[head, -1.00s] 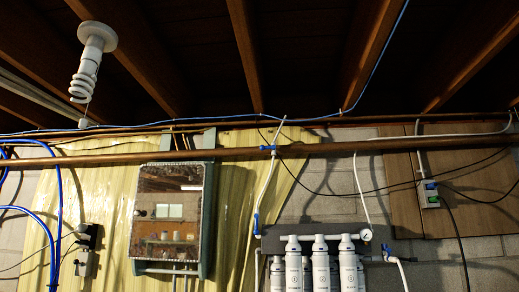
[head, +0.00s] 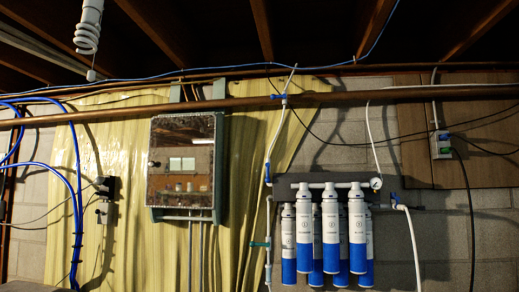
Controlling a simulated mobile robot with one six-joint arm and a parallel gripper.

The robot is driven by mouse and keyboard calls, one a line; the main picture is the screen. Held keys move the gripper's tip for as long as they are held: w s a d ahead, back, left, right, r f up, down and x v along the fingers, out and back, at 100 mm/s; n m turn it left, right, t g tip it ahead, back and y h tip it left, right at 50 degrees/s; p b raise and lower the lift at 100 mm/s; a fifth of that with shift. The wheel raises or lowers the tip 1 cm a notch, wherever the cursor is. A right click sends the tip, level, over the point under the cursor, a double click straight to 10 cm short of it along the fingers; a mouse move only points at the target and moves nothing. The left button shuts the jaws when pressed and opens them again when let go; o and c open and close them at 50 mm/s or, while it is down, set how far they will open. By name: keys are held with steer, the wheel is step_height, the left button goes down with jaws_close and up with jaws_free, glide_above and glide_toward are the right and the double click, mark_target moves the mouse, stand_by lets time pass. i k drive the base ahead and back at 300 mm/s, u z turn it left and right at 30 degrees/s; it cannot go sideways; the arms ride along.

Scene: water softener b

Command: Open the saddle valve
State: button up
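A small blue fitting (head: 279,96) is clamped on the long horizontal copper pipe (head: 210,108), above the filters. It looks like the saddle valve. A thin white tube (head: 277,135) runs from it down to a blue inline valve (head: 267,172). The fitting is too small to tell whether it is open or closed. My gripper is not in view.
Several white and blue filter cartridges (head: 330,230) hang on a dark wall plate. Another blue-handled valve (head: 395,198) is at their right. A mirrored cabinet (head: 183,166) hangs left of them. Blue tubes (head: 72,185) run down the left wall. Wooden beams cross overhead.

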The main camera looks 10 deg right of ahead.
mark_target(274, 96)
steer(key=k, duration=0.65)
steer(key=u, duration=0.3)
steer(key=i, duration=0.45)
steer(key=u, duration=0.7)
steer(key=i, duration=0.6)
steer(key=u, duration=0.35)
steer(key=i, duration=1.3)
steer(key=z, duration=0.05)
